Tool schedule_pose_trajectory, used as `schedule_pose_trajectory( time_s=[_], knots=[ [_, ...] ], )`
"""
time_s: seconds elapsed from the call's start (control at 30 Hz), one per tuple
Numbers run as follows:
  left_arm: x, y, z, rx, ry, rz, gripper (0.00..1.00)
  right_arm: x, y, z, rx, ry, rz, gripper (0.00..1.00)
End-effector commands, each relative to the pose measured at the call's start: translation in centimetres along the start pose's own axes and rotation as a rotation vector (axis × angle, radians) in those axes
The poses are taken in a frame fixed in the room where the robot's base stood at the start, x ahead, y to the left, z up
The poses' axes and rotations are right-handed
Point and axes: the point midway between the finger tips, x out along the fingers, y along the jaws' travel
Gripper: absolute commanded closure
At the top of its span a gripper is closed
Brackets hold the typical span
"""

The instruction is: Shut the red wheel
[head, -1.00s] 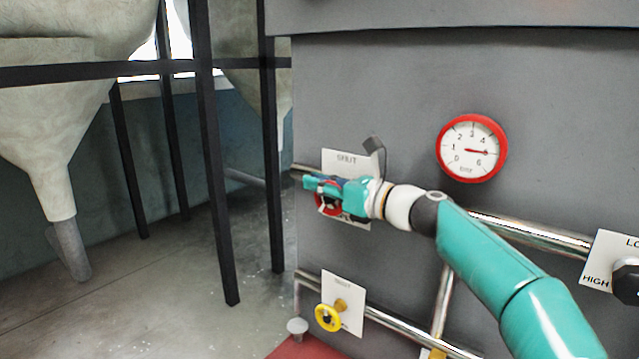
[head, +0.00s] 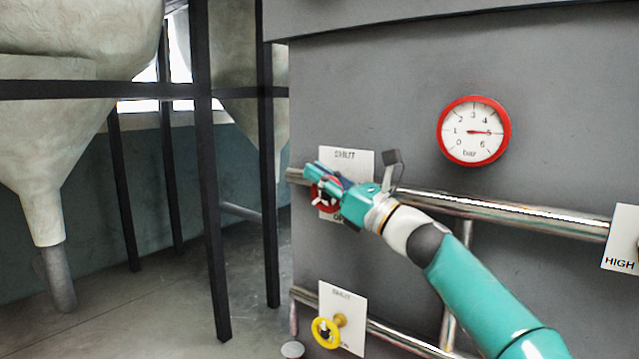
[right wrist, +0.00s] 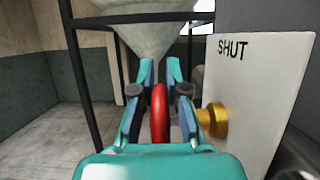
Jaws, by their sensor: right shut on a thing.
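The red wheel (head: 324,198) sits in front of a white plate (head: 352,161) marked SHUT on the grey press wall. My right gripper (head: 318,182) is at the wheel and covers part of it. In the right wrist view the red wheel (right wrist: 160,112) shows edge-on between the two fingers of my right gripper (right wrist: 160,98), which is shut on it. The wheel's brass stem (right wrist: 213,120) joins it to the plate on the right. My left gripper is not in view.
A yellow wheel (head: 326,332) with its own plate is lower on the wall. Steel pipes (head: 500,210) run along the wall. Black posts (head: 205,180) and pale hoppers (head: 45,150) stand at the left.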

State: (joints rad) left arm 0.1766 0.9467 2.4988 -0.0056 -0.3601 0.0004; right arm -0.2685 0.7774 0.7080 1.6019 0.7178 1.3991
Motion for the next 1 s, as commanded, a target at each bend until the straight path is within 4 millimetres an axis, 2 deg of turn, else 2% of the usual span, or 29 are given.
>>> schedule_pose_trajectory(
  time_s=[0.07, 0.1, 0.23, 0.27, 0.67, 0.87, 1.0],
  knots=[
    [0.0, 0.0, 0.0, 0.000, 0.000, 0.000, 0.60, -0.1, -0.1, -0.1, 0.000, 0.002, -0.002, 1.00],
    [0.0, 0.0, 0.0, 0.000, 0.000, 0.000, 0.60, -0.1, -0.1, -0.1, 0.001, 0.002, -0.002, 0.85],
    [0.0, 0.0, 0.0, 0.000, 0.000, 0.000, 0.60, -0.1, -0.1, -0.1, 0.001, 0.002, -0.001, 0.63],
    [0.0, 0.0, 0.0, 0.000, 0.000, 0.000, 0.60, -0.1, -0.1, -0.1, 0.001, 0.002, -0.001, 0.60],
    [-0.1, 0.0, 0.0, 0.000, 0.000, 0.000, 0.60, -0.2, -0.1, 0.0, 0.001, 0.002, 0.000, 0.60],
    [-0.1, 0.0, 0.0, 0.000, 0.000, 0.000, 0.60, -1.4, -0.1, 0.0, 0.002, 0.003, 0.001, 0.60],
    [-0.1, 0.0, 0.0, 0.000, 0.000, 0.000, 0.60, -2.9, -0.1, 0.0, 0.003, 0.004, -0.001, 0.60]
  ],
)
